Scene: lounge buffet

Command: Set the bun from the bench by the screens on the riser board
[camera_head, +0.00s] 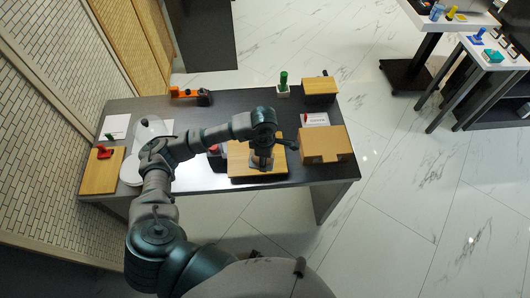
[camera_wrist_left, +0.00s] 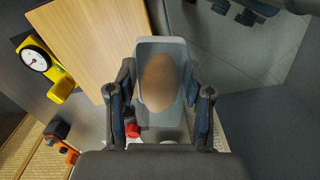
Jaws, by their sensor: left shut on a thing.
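My left gripper (camera_head: 262,158) is over the table, above the right part of a wooden board (camera_head: 238,165) with a dark base, which looks like the riser board. In the left wrist view, a smooth brown egg-shaped bun (camera_wrist_left: 160,80) sits between the two fingers of my left gripper (camera_wrist_left: 160,95). A grey, rimmed, tray-like piece (camera_wrist_left: 160,45) shows behind the bun; where the fingers touch is not clear. A wooden board edge (camera_wrist_left: 95,40) is to the left of the bun. The head view does not show the bun. My right gripper is not in view.
A cardboard box (camera_head: 322,146) stands close to the right of the board. A wooden block (camera_head: 319,90), a green-topped item (camera_head: 283,82) and an orange tool (camera_head: 190,94) are farther back. Another wooden board (camera_head: 102,172) with a red item (camera_head: 104,152) lies at left.

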